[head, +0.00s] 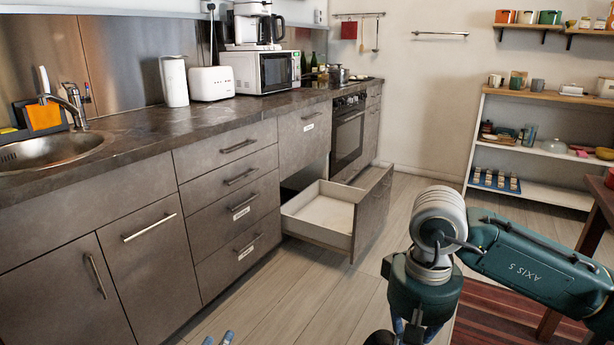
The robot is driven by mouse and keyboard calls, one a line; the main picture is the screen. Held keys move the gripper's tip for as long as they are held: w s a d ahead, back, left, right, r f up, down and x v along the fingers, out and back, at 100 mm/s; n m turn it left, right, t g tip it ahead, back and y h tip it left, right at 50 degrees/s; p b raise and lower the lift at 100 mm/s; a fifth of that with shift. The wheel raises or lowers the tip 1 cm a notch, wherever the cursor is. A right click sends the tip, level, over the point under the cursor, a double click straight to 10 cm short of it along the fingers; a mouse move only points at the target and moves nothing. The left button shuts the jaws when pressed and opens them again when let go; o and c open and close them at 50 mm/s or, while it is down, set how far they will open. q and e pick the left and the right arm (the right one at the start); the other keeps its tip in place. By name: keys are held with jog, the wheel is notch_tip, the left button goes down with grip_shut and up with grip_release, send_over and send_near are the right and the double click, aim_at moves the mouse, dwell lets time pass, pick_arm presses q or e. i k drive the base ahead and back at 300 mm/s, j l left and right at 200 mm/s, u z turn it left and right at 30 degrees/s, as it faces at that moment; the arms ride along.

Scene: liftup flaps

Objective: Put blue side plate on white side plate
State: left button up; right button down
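I cannot make out a blue side plate or a white side plate in the head view. One of my arms comes in from the right and bends down toward the bottom edge, where its lower end is cut off. No fingertips of my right gripper show.
A lower drawer (322,212) stands pulled out, its visible inside empty. The counter (150,135) holds a microwave (262,70), a toaster (211,83) and a sink (45,152). A shelf unit (540,190) with dishes stands at the right. The floor (290,300) before the cabinets is clear.

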aim_at(349, 229)
jog(key=i+l, duration=0.15)
jog(key=i, duration=0.5)
jog(key=i+l, duration=0.15)
jog(key=i, duration=0.5)
jog(key=i+l, duration=0.1)
jog(key=i, duration=1.6)
jog(key=j, duration=0.05)
